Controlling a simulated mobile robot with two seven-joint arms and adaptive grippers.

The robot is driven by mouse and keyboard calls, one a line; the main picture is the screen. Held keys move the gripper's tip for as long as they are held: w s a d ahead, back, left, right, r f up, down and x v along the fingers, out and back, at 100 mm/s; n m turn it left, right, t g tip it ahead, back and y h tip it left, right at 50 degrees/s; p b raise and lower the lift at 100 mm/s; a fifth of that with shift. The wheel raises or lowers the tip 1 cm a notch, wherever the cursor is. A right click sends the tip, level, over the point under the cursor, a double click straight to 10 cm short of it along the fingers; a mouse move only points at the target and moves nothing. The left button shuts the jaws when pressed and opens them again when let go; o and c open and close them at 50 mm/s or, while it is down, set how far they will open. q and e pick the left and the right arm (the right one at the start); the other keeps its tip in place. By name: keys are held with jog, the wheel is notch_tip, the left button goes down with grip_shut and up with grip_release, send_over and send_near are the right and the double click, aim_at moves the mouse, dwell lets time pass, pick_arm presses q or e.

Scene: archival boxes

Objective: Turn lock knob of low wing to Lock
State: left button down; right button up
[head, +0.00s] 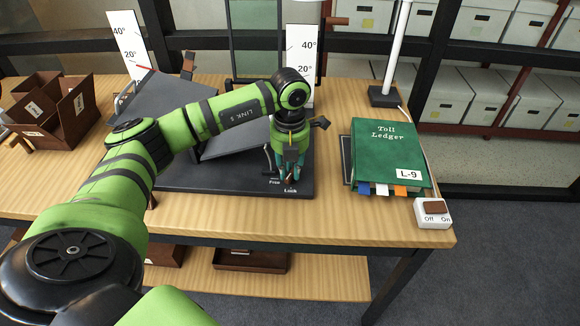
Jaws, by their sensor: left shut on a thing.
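A dark book cradle (235,178) with tilted grey wings stands on the wooden table. Small labels "Free" and "Lock" (291,190) are printed at the front right of its base. My left gripper (287,178) points down over these labels, at the cradle's front right. It is shut on the lock knob, which its fingers mostly hide, so I cannot tell which label the knob points to. The low right wing (232,140) is partly covered by my left arm. My right gripper is not in view.
A green "Toll Ledger" book (388,150) lies right of the cradle. An Off/On switch (433,212) sits at the table's front right corner. Brown open boxes (75,105) stand at the left. White angle scales (301,60) and a lamp post (398,50) rise behind.

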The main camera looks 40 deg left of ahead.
aim_at(290, 172)
pick_arm(q)
jog(key=n, duration=0.4)
jog(key=shift+r+n, duration=0.1)
jog(key=shift+n, duration=0.3)
dwell(0.4)
jog(key=c, duration=1.4)
grip_release()
jog(key=shift+o, duration=0.2)
notch_tip(290, 172, up, 12)
